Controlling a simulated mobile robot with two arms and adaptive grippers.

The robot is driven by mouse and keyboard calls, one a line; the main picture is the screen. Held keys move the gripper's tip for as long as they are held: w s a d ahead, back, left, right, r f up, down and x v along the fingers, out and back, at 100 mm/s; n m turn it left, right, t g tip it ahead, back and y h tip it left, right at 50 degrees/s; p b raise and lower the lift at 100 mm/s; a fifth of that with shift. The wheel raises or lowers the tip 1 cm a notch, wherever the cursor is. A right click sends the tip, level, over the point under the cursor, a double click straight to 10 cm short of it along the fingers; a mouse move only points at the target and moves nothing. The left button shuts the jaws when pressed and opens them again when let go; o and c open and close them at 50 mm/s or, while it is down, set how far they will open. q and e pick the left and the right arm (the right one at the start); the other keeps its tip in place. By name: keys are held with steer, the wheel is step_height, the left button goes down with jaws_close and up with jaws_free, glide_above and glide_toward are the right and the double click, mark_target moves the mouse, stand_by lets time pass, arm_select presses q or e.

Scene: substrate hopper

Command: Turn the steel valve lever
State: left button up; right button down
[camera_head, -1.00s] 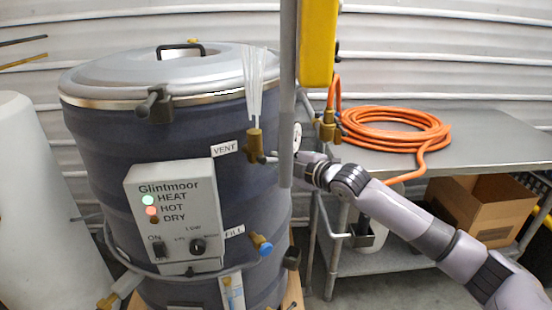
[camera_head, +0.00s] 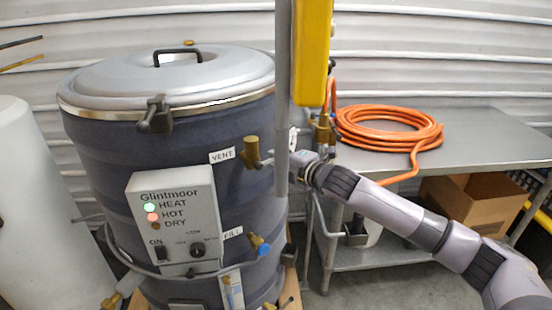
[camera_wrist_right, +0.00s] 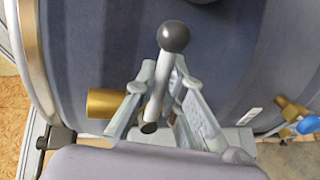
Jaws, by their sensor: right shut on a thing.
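The steel valve lever (camera_wrist_right: 158,85), with a dark ball knob, shows in the wrist view between the fingers of my right gripper (camera_wrist_right: 163,88), which is shut on it. The knob sticks out beyond the fingertips. The brass valve (camera_wrist_right: 103,103) is beside the lever; in the head view the brass valve (camera_head: 251,152) is on the blue drum (camera_head: 110,160) next to the VENT label (camera_head: 222,156). A grey pole (camera_head: 282,100) hides most of my right gripper there. My left gripper is not in view.
The control box (camera_head: 178,215) shows green HEAT and red HOT lights. A second brass valve with a blue handle (camera_head: 263,249) is lower on the drum. A yellow post-mounted box (camera_head: 312,50) hangs above. An orange hose (camera_head: 390,130) lies on the steel table (camera_head: 470,140).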

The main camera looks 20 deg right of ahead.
steer(key=c, duration=1.7)
jaws_free()
steer(key=shift+o, duration=0.2)
steer(key=shift+s, duration=0.1)
steer(key=v, duration=1.1)
steer(key=shift+s, duration=0.35)
steer(key=shift+d+r, duration=0.1)
steer(key=shift+r, duration=0.05)
